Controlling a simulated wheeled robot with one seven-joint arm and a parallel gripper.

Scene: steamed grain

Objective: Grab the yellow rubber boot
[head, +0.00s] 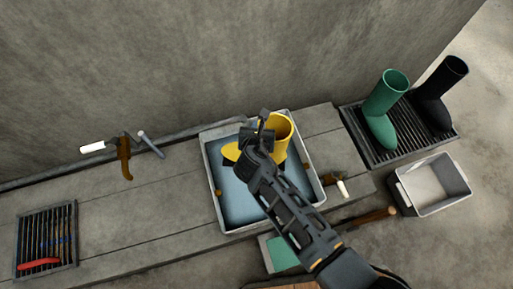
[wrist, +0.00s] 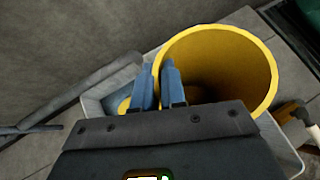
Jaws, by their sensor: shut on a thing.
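A yellow rubber boot (head: 282,128) stands upright in a grey tray (head: 224,227) with a blue bottom, its toe to the left. My gripper (head: 263,122) is over the boot and hides its middle. In the wrist view the boot (wrist: 262,72) shows as a wide round opening. The two blue fingers of my gripper (wrist: 157,82) are close together at the left edge of this opening, shut on the boot's rim.
A green boot (head: 382,112) and a black boot (head: 440,95) stand on a dark slatted rack (head: 388,152) at the right. A light grey bin (head: 440,208) stands below it. Brushes and tools lie around the tray. A grate (head: 63,222) with a red item (head: 38,264) is at the left.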

